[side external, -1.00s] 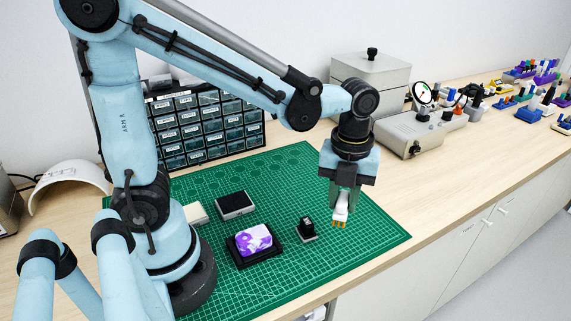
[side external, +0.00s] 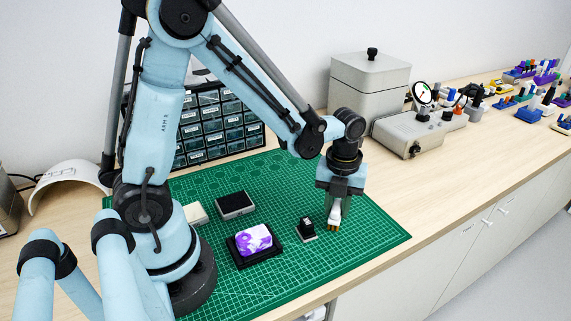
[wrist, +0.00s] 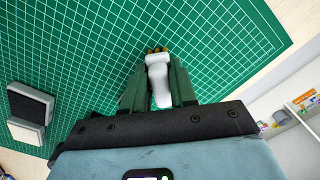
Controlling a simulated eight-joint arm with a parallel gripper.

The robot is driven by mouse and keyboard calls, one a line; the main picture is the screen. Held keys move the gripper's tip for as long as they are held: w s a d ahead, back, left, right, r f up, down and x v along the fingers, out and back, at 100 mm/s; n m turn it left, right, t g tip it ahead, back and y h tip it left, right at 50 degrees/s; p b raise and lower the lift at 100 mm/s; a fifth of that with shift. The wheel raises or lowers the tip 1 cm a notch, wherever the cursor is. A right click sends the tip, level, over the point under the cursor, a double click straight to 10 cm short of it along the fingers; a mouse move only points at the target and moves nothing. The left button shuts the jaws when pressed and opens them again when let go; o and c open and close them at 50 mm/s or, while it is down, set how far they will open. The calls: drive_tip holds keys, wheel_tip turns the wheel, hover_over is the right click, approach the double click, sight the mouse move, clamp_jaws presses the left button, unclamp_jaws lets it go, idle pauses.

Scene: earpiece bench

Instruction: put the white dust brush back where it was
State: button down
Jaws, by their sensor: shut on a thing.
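The white dust brush (side external: 334,215) has orange bristles and hangs bristles down in my gripper (side external: 335,208), over the right part of the green cutting mat. My gripper is shut on its white handle. The bristle ends are close to the mat; I cannot tell whether they touch it. In the wrist view, the white handle of the brush (wrist: 159,82) lies between the two dark green fingers of my gripper (wrist: 160,76), bristles pointing away from the wrist. Much of the handle is hidden by the fingers in the side view.
A grey instrument (side external: 415,132) stands behind.

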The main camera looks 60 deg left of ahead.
drive_tip(key=shift+f, duration=0.15)
drive_tip(key=c, duration=0.9)
unclamp_jaws()
